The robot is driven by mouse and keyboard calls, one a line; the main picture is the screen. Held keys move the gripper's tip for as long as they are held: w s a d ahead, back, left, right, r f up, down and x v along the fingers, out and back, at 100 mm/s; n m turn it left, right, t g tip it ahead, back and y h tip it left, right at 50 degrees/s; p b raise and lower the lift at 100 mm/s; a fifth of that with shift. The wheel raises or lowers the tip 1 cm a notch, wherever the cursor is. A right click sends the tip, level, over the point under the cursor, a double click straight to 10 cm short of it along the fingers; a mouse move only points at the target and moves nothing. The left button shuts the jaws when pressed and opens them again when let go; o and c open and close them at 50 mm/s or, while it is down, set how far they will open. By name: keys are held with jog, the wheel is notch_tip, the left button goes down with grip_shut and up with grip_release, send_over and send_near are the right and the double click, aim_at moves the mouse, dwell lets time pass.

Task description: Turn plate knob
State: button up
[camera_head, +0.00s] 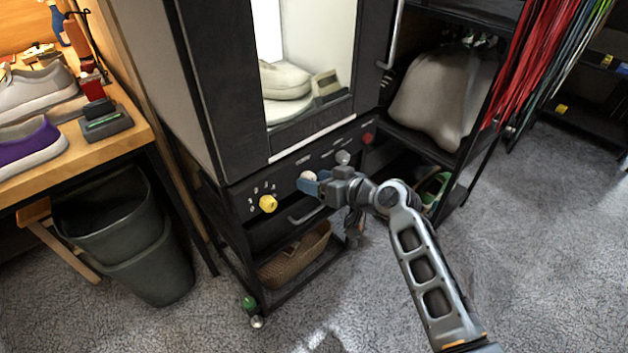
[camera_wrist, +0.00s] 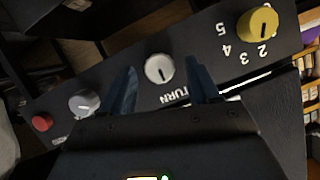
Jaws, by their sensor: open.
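The white plate knob (camera_wrist: 159,68) sits on the black control panel (camera_wrist: 110,70), above the partly covered word "TURN" in the wrist view. My gripper (camera_wrist: 161,72) is open, with one blue finger on each side of this knob. In the wrist view a gap shows between each finger and the knob; I cannot tell how deep the fingers reach. In the head view my gripper (camera_head: 311,185) is at the panel front, and the knob (camera_head: 307,176) is partly hidden by the fingers.
A yellow numbered knob (camera_head: 268,203) lies left of my gripper; a grey knob (camera_head: 343,157) and a red button (camera_head: 367,138) lie right. A handle (camera_head: 306,216) is below the panel. A wicker basket (camera_head: 295,256) sits on the lower shelf. A dark bin (camera_head: 130,250) stands left.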

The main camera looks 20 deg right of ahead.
jog(key=shift+w+a+f, duration=0.25)
jog(key=shift+w, duration=0.3)
jog(key=c, duration=1)
